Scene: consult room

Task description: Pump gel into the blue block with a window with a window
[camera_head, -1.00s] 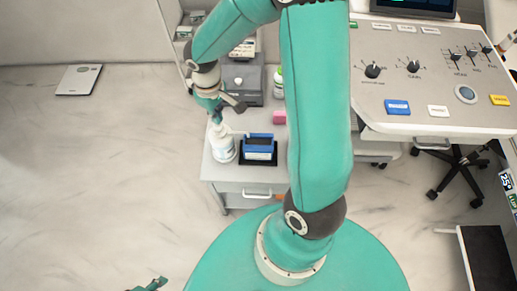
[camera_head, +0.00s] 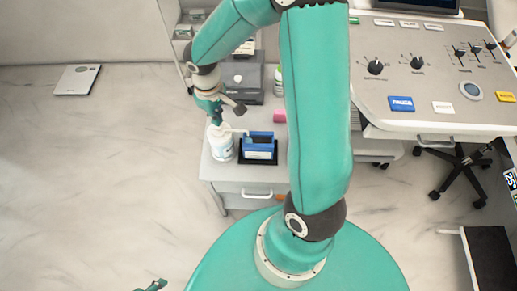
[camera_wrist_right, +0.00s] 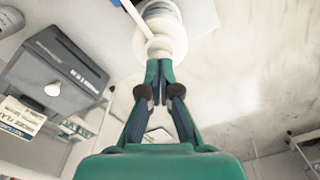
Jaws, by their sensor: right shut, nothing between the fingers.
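A white pump bottle (camera_head: 222,147) stands upright on the small cabinet, its nozzle pointing right toward the blue block with a window (camera_head: 258,142). The block has a dark opening on top and sits in a black tray (camera_head: 244,161). My right gripper (camera_head: 217,122) is shut and empty, pointing down at the bottle's pump top. In the right wrist view the closed fingertips (camera_wrist_right: 158,66) are at the white pump head (camera_wrist_right: 160,47), seemingly touching it. No gel is visible. A small green tip of my left gripper (camera_head: 152,286) shows at the bottom edge; its jaws are unclear.
The cabinet (camera_head: 240,185) also holds a grey device (camera_head: 243,78), a pink block (camera_head: 280,116) and a bottle with a green cap (camera_head: 278,82), partly hidden by my arm. A console (camera_head: 430,75) stands at right. The floor at left is clear except for a scale (camera_head: 77,79).

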